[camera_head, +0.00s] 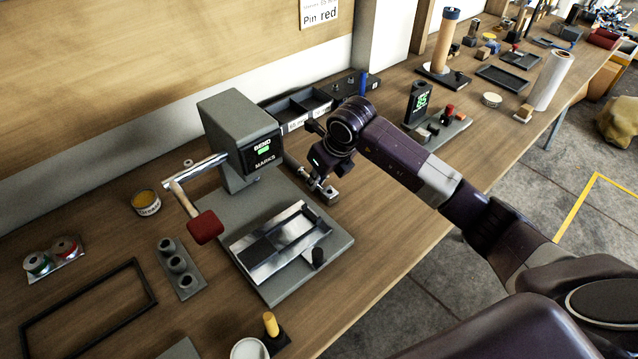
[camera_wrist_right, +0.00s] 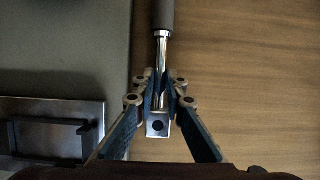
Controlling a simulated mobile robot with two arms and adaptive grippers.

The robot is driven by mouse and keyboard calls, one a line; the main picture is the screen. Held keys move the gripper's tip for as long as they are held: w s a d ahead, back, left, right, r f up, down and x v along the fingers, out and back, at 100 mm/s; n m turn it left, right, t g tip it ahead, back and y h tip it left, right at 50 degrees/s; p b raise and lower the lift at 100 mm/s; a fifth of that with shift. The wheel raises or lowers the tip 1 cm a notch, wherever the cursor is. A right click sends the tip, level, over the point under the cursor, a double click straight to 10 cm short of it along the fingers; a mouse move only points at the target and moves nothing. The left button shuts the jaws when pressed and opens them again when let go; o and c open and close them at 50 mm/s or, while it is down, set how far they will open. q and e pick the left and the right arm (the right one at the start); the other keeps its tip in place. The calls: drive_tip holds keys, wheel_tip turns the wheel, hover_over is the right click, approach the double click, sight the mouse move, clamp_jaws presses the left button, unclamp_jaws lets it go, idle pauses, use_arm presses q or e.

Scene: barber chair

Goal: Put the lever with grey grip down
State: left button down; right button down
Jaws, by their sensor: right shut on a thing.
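The lever shows in the right wrist view as a chrome rod (camera_wrist_right: 162,55) with a grey grip (camera_wrist_right: 163,14) at the top edge and a metal block with a dark hole (camera_wrist_right: 158,125) at its lower end. My right gripper (camera_wrist_right: 162,88) is shut on the rod, one finger on each side, between grip and block. In the head view my right gripper (camera_head: 322,178) is low at the right side of the grey marking press (camera_head: 238,125). The metal block (camera_head: 331,193) shows just below it; the grip cannot be made out there. My left gripper is not in view.
A second lever with a red grip (camera_head: 205,227) sticks out left of the press. A metal plate holder (camera_head: 290,243) lies on the press base. Black bins (camera_head: 300,105) stand behind, and a small display stand (camera_head: 418,103) is beyond my right arm. Bare bench lies right of the base.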

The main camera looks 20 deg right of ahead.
wheel_tip(320, 180, up, 20)
drive_tip(key=b, duration=0.2)
